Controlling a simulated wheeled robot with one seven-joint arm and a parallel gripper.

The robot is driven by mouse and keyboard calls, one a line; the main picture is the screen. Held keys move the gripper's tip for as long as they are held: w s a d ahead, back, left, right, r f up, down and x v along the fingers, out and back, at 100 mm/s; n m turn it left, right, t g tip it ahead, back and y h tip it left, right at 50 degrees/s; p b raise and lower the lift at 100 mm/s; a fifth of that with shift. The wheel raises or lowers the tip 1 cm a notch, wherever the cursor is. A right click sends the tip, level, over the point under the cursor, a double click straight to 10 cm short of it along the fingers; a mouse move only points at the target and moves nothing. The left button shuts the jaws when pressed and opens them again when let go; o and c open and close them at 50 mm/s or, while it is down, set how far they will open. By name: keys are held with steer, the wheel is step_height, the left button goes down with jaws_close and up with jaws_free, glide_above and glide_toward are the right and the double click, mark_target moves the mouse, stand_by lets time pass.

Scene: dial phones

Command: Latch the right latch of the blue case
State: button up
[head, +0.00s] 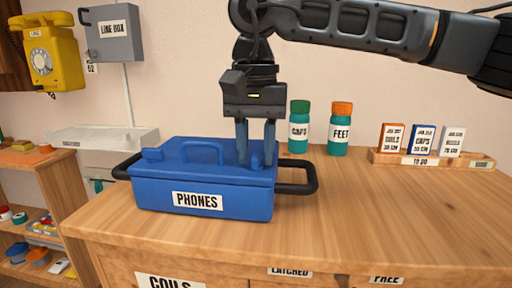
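The blue case (232,203), labelled PHONES, stands closed on the wooden bench, with a blue carry handle (203,145) on its lid. A raised blue block, seemingly the left latch (152,154), sits near the lid's left end. My gripper (256,160) points straight down over the right part of the lid, its two fingers apart with a gap between them. The fingertips are at or just above the lid, around where the right latch (257,160) seems to be. The fingers partly hide that latch, so its position and any contact are unclear.
Black loop handles (300,177) stick out from both case ends. Behind stand the CAPS bottle (299,130), the FEET bottle (340,132) and a rack (432,160) of small boxes. The bench (400,215) is clear to the right. A yellow phone (47,55) hangs at the left.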

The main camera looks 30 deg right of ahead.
jaws_close()
steer(key=shift+m, duration=0.4)
steer(key=m, duration=0.4)
steer(key=shift+p, duration=0.3)
steer(key=m, duration=0.4)
steer(key=shift+m, duration=0.3)
steer(key=m, duration=0.8)
steer(key=shift+m, duration=0.4)
steer(key=shift+o, duration=0.5)
jaws_free()
